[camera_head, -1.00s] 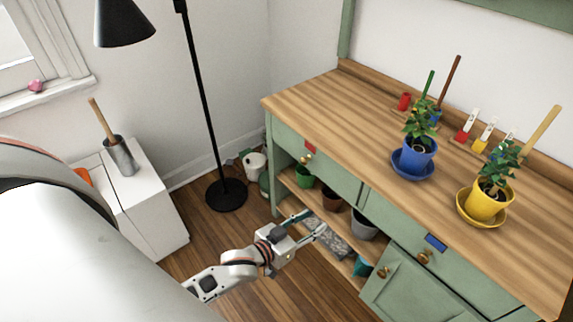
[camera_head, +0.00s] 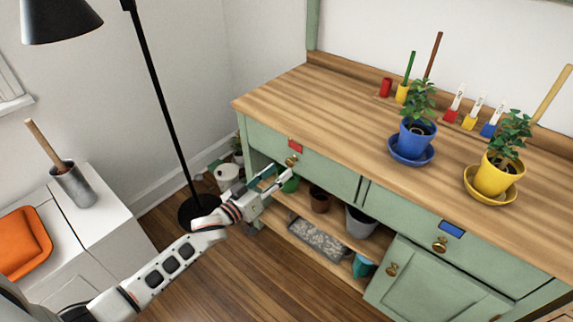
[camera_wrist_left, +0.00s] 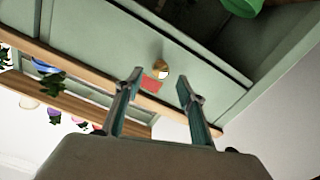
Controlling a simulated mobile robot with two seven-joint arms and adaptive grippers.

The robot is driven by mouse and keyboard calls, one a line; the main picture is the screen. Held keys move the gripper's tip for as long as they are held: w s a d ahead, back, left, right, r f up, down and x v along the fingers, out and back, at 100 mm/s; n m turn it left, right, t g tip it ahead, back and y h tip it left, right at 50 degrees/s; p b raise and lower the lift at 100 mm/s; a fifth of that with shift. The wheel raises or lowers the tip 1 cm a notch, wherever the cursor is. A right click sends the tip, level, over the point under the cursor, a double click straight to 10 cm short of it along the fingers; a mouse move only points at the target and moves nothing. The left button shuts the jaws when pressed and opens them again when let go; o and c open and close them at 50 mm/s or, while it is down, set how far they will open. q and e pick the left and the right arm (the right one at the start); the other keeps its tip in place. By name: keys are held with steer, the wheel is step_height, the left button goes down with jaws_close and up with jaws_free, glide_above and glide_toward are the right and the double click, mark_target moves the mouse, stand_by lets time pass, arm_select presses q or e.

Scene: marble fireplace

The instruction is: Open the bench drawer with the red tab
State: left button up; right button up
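The green bench drawer (camera_head: 330,172) with the red tab (camera_head: 295,146) is at the left end of the bench, under the wooden top, and looks closed. Its round brass knob (camera_head: 291,161) sits just below the tab. My left gripper (camera_head: 279,174) is in front of the drawer, slightly below the knob, with its fingers apart and empty. In the left wrist view, the knob (camera_wrist_left: 160,68) and red tab (camera_wrist_left: 151,84) appear between the spread fingers (camera_wrist_left: 160,78). The knob looks just beyond the fingertips; contact cannot be seen. My right gripper is out of view.
A second drawer with a blue tab (camera_head: 452,229) is to the right, above a cabinet door (camera_head: 428,284). Pots stand on the open shelf below. A black floor lamp (camera_head: 160,90) stands left of the bench. Potted plants and tools stand on the top.

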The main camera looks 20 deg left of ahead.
mark_target(288, 165)
arm_select(q)
steer(key=x, duration=0.3)
steer(key=b+x, duration=0.1)
steer(key=shift+w+d+f, duration=0.1)
steer(key=shift+w+f, duration=0.2)
steer(key=shift+w+d+r, duration=0.2)
steer(key=shift+w, duration=0.35)
jaws_close()
